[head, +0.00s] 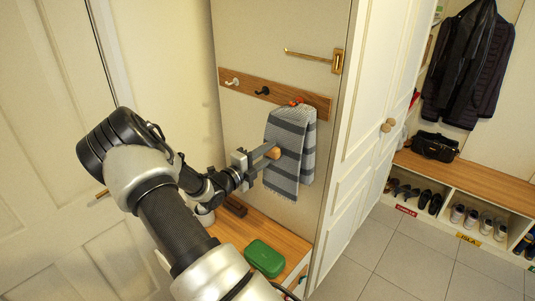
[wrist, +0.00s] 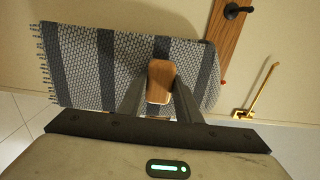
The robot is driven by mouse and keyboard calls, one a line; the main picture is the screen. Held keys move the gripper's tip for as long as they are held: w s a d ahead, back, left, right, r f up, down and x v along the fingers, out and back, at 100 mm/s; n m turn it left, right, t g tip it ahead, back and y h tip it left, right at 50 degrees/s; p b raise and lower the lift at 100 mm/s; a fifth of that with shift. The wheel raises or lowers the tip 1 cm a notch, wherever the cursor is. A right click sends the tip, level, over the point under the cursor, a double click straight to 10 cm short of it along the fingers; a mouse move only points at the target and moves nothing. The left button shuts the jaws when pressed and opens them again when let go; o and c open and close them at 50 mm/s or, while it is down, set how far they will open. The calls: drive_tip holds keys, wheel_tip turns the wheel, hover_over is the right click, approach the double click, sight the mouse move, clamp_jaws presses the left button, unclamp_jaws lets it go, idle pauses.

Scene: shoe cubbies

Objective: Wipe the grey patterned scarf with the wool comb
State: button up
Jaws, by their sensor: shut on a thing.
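The grey patterned scarf (head: 290,150) has dark and light bands and hangs from a peg on the wooden rail, with a fringe at its lower end. In the wrist view the scarf (wrist: 125,70) appears sideways behind the fingers. My gripper (head: 267,154) is in front of the scarf's middle. It is shut on the wool comb, whose wooden part (head: 273,153) shows at the fingertips, close to or touching the cloth; I cannot tell which. In the wrist view the wooden part (wrist: 160,82) sits between the two fingers (wrist: 158,98). The comb's teeth are hidden.
The peg rail (head: 270,92) also has a white and a black peg. A green case (head: 264,258) lies on the wooden bench (head: 236,229) below. A brass bar (head: 312,56) juts out above right. A cream wardrobe (head: 370,120) stands to the right, beyond it shoe cubbies (head: 450,193).

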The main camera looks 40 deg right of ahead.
drive_tip(key=shift+d+f+b, duration=0.15)
drive_tip(key=shift+f+b, duration=1)
drive_tip(key=shift+f, duration=1.55)
drive_tip(key=shift+s+f+b, duration=0.1)
drive_tip(key=shift+f+b, duration=0.95)
drive_tip(key=shift+f, duration=1.15)
drive_tip(key=shift+c, duration=0.4)
drive_tip(key=p, duration=0.2)
approach(274, 172)
drive_tip(key=shift+d+r, duration=0.2)
drive_tip(key=shift+d, duration=0.2)
drive_tip(key=shift+a, duration=0.1)
drive_tip(key=shift+a+p, duration=0.45)
drive_tip(key=shift+a, duration=0.95)
